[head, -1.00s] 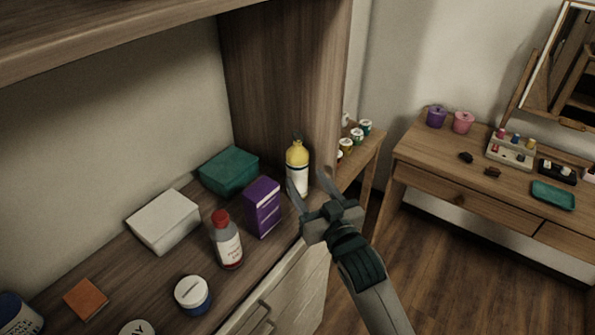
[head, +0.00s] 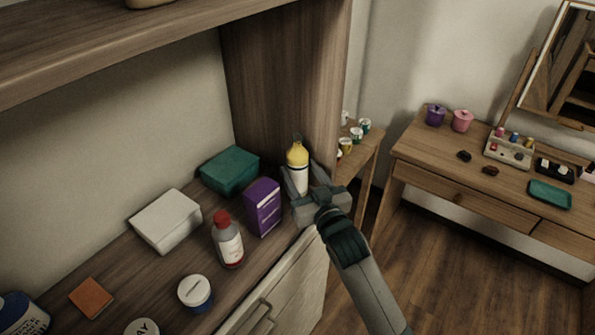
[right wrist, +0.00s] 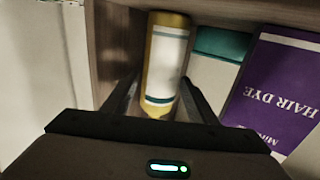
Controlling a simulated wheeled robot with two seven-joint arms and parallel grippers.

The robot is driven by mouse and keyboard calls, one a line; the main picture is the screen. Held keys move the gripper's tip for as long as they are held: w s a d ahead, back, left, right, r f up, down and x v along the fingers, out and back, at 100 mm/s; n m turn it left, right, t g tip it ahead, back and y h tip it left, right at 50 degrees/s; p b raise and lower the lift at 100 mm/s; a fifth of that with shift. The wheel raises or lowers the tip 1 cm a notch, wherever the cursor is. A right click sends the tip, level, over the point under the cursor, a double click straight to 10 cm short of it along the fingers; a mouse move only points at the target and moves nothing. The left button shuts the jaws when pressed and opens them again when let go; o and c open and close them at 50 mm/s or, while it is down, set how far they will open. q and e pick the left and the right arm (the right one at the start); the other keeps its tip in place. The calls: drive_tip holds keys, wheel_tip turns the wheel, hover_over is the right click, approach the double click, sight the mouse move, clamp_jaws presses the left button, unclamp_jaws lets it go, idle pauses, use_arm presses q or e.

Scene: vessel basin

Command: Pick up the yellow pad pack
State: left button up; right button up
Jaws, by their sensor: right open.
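The yellow pad pack (head: 298,156) stands upright near the right end of the wooden dresser top, a yellow tube-like pack with a white label. My right gripper (head: 303,182) is open, with one finger on each side of the pack's lower part. In the right wrist view the pack (right wrist: 165,62) stands between the two open fingers (right wrist: 160,98). I cannot tell whether either finger touches it. The pack's base is partly hidden by the gripper. My left gripper is not in view.
A purple hair dye box (head: 263,207) stands just left of the pack, with a teal box (head: 230,170) behind. A red-capped bottle (head: 227,240) and a white box (head: 166,220) are further left. The tall wooden side panel (head: 285,90) rises behind the pack.

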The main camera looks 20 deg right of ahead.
drive_tip(key=c, duration=0.8)
drive_tip(key=shift+r, duration=0.15)
